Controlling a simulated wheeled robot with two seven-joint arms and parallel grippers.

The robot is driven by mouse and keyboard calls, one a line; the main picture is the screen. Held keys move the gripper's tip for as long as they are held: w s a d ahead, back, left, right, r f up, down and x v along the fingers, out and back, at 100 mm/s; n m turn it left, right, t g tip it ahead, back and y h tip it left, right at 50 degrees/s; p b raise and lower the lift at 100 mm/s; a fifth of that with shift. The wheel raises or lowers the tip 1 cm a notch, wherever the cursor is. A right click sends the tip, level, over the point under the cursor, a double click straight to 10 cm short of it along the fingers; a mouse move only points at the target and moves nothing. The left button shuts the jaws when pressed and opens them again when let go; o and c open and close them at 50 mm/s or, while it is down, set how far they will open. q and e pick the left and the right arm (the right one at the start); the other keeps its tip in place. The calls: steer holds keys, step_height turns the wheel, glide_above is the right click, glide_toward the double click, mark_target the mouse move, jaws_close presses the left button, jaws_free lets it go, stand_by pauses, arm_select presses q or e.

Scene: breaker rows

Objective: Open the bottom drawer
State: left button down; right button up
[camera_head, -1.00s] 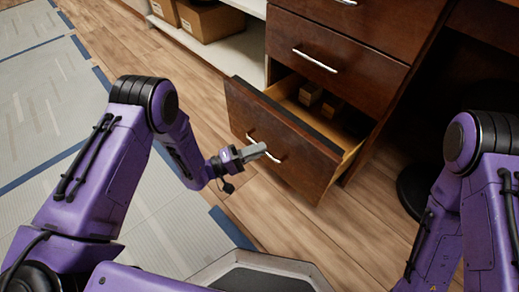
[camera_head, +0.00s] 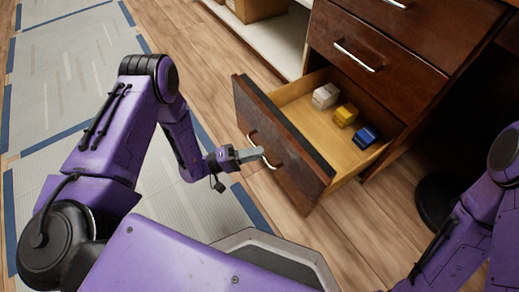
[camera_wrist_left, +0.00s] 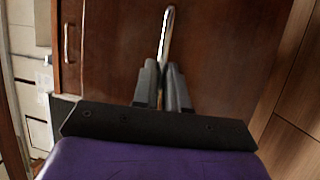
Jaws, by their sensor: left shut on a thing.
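The bottom drawer (camera_head: 290,160) of the dark wooden cabinet stands pulled well out in the head view. Its light wood inside shows, with a white block (camera_head: 326,96), a yellow block (camera_head: 346,114) and a blue block (camera_head: 364,137) in it. My left gripper (camera_head: 262,154) is at the drawer front, shut on the metal drawer handle (camera_head: 270,162). In the left wrist view the two dark fingers (camera_wrist_left: 163,85) close around the lower end of the upright-looking handle (camera_wrist_left: 167,35). My right arm shows at the right edge; its gripper is out of view.
The drawer above (camera_head: 375,55) is shut. A white shelf (camera_head: 270,40) with a cardboard box (camera_head: 258,8) is at the back. A dark round base (camera_head: 437,203) stands on the floor right of the drawer. Wooden floor and a grey mat (camera_head: 70,120) lie left.

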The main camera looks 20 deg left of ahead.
arm_select(q)
steer(key=shift+a, duration=0.1)
steer(key=c, duration=1.2)
jaws_free()
steer(key=shift+o, duration=0.2)
steer(key=p+v, duration=0.2)
steer(key=v, duration=0.8)
steer(key=shift+s+a, duration=0.15)
steer(key=shift+a, duration=0.05)
arm_select(e)
steer(key=w+m+t, duration=0.1)
steer(key=w+r+m+t, duration=0.1)
steer(key=w, duration=0.1)
steer(key=shift+a+r+t+h, duration=0.1)
steer(key=shift+r+t+h, duration=0.05)
steer(key=shift+t+h, duration=0.2)
